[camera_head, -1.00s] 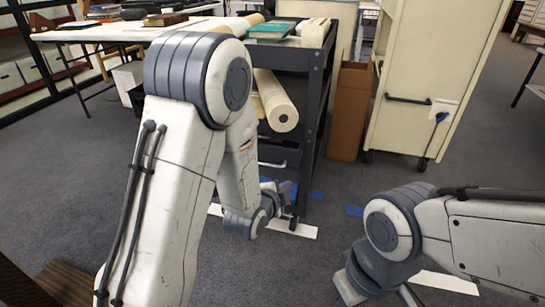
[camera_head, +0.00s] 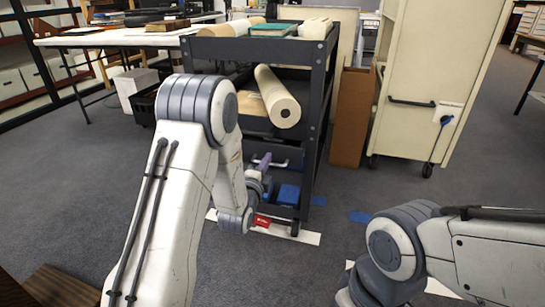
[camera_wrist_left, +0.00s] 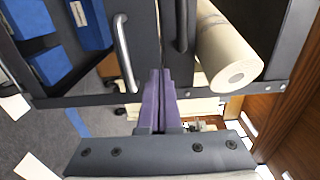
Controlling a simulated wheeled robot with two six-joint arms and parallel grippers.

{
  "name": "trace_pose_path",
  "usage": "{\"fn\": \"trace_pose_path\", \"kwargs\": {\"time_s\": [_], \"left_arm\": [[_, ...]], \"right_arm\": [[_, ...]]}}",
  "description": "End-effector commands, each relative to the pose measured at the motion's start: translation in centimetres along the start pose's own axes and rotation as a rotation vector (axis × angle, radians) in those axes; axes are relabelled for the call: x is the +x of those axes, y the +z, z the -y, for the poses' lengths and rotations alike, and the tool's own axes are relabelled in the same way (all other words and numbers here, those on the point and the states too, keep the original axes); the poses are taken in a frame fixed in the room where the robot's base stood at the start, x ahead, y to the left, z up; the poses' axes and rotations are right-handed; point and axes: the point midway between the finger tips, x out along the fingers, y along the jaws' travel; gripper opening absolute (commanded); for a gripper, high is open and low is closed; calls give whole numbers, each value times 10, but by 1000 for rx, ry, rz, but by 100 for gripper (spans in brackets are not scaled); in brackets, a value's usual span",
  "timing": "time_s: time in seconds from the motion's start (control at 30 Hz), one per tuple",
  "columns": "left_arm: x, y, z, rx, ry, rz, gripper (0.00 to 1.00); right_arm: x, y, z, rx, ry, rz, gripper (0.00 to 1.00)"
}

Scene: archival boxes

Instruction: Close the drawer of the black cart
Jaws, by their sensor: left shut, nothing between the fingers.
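The black cart (camera_head: 316,110) stands ahead in the head view. Its drawer (camera_head: 292,153) is below the shelf with the paper roll and has a silver handle (camera_head: 279,164). The dark drawer front (camera_wrist_left: 143,45) and its handle (camera_wrist_left: 125,52) also show in the left wrist view. I cannot tell how far the drawer stands out. My left gripper (camera_head: 264,161) is in front of the cart at about handle height, with purple fingers shut and empty. In the left wrist view its fingers (camera_wrist_left: 161,80) are beside the handle; contact is unclear. My right gripper is out of view.
A paper roll (camera_head: 278,97) lies on the cart's shelf, and blue boxes (camera_wrist_left: 58,66) sit below the drawer. A brown box (camera_head: 352,117) and a cream cabinet (camera_head: 424,85) stand to the right.

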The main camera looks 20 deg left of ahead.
Motion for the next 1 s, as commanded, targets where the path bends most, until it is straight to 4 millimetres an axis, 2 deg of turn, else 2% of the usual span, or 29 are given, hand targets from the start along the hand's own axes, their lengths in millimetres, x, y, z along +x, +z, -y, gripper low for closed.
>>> {"fn": "trace_pose_path", "kwargs": {"time_s": [0.1,0.3,0.5,0.83,1.0], "left_arm": [[25,0,-2,0,-4,-1,0],[51,-1,-2,0,-2,-2,0],[59,-1,0,0,1,-1,0],[60,-1,0,0,1,-1,0],[69,2,0,0,-1,2,0]], "right_arm": [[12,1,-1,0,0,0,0],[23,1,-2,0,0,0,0],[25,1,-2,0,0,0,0],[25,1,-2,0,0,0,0],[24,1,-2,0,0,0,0]]}}
